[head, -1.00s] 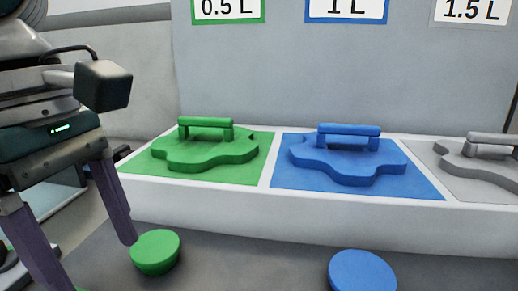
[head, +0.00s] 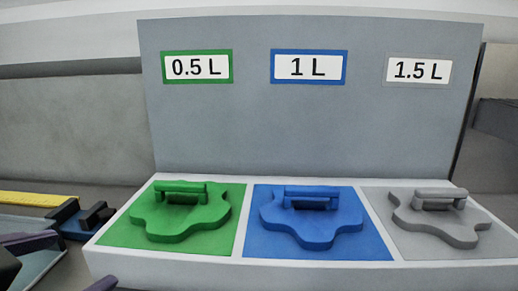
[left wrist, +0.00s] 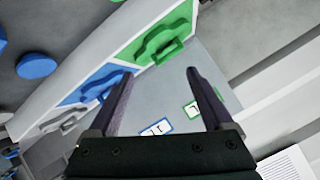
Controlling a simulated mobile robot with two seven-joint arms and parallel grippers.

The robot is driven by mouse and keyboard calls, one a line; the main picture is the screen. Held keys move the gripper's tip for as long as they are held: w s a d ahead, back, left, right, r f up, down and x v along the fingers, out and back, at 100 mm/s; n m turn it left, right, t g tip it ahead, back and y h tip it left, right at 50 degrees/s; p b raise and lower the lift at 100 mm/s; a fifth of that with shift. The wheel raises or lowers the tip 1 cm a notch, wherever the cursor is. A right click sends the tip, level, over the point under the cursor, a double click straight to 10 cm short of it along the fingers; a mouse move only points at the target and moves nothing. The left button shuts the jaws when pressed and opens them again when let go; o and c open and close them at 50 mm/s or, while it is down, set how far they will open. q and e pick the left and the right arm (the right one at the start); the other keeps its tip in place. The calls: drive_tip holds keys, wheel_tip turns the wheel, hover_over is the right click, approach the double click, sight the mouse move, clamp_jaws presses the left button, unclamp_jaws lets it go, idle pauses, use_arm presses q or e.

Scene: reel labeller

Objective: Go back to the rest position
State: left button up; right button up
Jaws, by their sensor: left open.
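My left gripper (left wrist: 159,73) is open and empty in the left wrist view, its two dark purple fingers apart. In the head view only bits of its fingers show at the lower left edge. The green puzzle-shaped piece with a handle (head: 182,217) sits on the left, green field of the white holder. The blue piece (head: 312,222) sits on the middle, blue field. The grey piece (head: 440,222) sits on the right, grey field. In the left wrist view the green piece (left wrist: 165,43) lies beyond the fingers, with nothing held between them. My right gripper is not in view.
A grey back panel (head: 300,135) stands behind the holder (head: 250,266), with labels 0.5 L (head: 196,67), 1 L (head: 309,67) and 1.5 L (head: 417,70). A yellow strip (head: 38,199) lies at the left. Blue round knobs (left wrist: 37,66) show in the wrist view.

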use_arm(q)
drive_tip(key=s+f+n+g+p, duration=0.1)
drive_tip(key=s+f+g, duration=0.15)
drive_tip(key=s, duration=0.35)
drive_tip(key=s+f+n+g+h+p, duration=0.1)
drive_tip(key=s+f+n+g, duration=0.15)
drive_tip(key=s, duration=0.25)
drive_tip(key=s+f+n+g+p, duration=0.1)
drive_tip(key=s+f+g, duration=0.1)
drive_tip(key=s+g, duration=0.3)
wheel_tip(320, 180, up, 38)
drive_tip(key=t+p, duration=0.1)
drive_tip(key=p, duration=3.5)
drive_tip(key=shift+w+f+t+p, duration=0.15)
drive_tip(key=shift+f+t+p, duration=0.05)
drive_tip(key=shift+t+p, duration=0.1)
drive_tip(key=shift+f+m, duration=0.1)
drive_tip(key=shift+m, duration=0.15)
